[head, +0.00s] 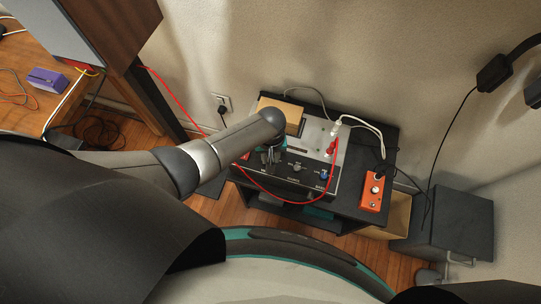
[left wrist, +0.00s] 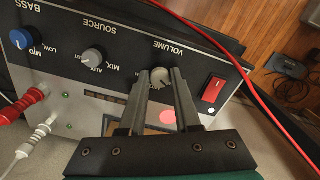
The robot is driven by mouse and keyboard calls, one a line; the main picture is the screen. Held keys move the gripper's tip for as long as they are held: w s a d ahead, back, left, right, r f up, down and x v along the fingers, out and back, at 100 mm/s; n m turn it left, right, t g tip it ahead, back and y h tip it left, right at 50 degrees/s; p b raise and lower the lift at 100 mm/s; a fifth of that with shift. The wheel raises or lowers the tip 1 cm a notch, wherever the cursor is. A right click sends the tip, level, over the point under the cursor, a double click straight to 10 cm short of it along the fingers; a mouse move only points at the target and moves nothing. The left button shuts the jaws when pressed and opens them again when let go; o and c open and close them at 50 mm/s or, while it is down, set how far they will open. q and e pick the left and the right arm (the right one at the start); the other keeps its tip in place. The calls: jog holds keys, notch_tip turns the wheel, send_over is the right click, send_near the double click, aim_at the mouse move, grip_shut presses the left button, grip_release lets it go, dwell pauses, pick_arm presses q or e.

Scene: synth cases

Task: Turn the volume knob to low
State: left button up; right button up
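The amplifier (head: 322,135) stands on a black stand, its front panel towards me. In the left wrist view the panel is upside down. The pale grey volume knob (left wrist: 160,77) sits under the VOLUME label, its pointer hard to read. My left gripper (left wrist: 161,72) has one finger on each side of this knob, the tips close to its edges. I cannot tell whether they touch it. In the head view my left gripper (head: 270,156) is at the panel's left part and hides the volume knob. My right gripper is in neither view.
A red rocker switch (left wrist: 214,88) is right beside the fingers. The source knob (left wrist: 93,60) and blue bass knob (left wrist: 21,39) are to the left. A red cable (left wrist: 235,70) loops past the panel. An orange box (head: 373,192) lies on the stand (head: 352,190).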

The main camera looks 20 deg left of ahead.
pick_arm(q)
jog(key=o, duration=0.5)
jog(key=shift+c, duration=0.2)
jog(key=shift+r+p, duration=0.4)
jog(key=shift+r, duration=0.2)
notch_tip(320, 180, up, 14)
jog(key=p, duration=0.6)
